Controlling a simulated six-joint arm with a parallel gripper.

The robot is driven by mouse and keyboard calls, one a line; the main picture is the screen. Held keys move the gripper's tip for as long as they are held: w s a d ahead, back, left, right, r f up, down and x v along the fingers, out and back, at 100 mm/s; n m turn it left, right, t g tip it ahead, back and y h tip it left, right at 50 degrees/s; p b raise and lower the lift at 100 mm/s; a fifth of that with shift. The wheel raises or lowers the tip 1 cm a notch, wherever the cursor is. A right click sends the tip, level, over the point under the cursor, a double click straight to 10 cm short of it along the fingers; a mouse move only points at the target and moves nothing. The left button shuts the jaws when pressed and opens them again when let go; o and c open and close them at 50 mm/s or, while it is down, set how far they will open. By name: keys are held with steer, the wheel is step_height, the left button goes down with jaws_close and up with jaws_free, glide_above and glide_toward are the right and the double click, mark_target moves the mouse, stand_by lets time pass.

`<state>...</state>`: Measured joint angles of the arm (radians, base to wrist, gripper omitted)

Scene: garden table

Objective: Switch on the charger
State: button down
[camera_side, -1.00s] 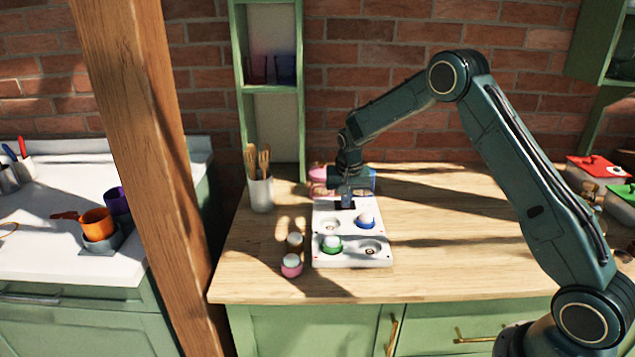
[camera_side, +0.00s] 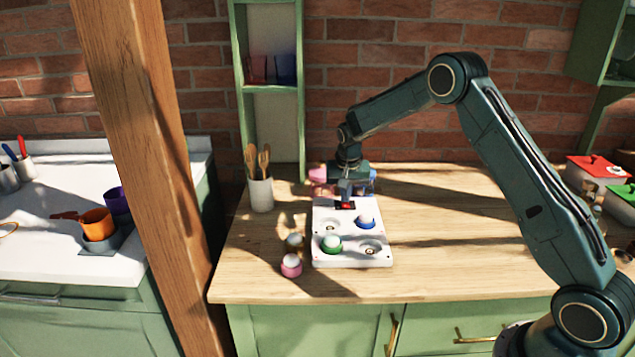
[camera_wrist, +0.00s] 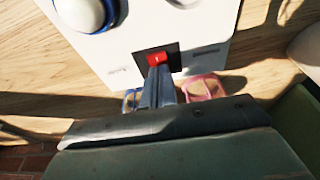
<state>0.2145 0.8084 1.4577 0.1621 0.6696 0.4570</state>
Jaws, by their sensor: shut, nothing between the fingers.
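The charger (camera_side: 349,255) is a white plate on the wooden counter with round sockets. A green-ringed bulb-like piece (camera_side: 332,244) and a blue-ringed one (camera_side: 365,221) sit in two of them; two sockets look empty. At its far edge is a black switch plate with a red rocker, glowing red in the side view (camera_side: 345,205) and showing red in the wrist view (camera_wrist: 157,58). My gripper (camera_side: 345,200) is shut and empty, pointing down, its tips (camera_wrist: 158,68) at the red rocker. Whether they touch it is hard to tell.
A pink-ringed piece (camera_side: 291,266) and a tan-ringed piece (camera_side: 295,241) stand left of the charger. A utensil pot (camera_side: 261,194) is at the back left. Pink and blue items lie behind my gripper.

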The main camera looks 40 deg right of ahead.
steer(key=shift+a+r, duration=0.1)
steer(key=shift+r, duration=0.65)
steer(key=s+a+v, duration=0.1)
steer(key=v, duration=1.1)
steer(key=shift+s+a+f, duration=0.15)
steer(key=shift+s+a, duration=0.05)
steer(key=shift+s, duration=0.05)
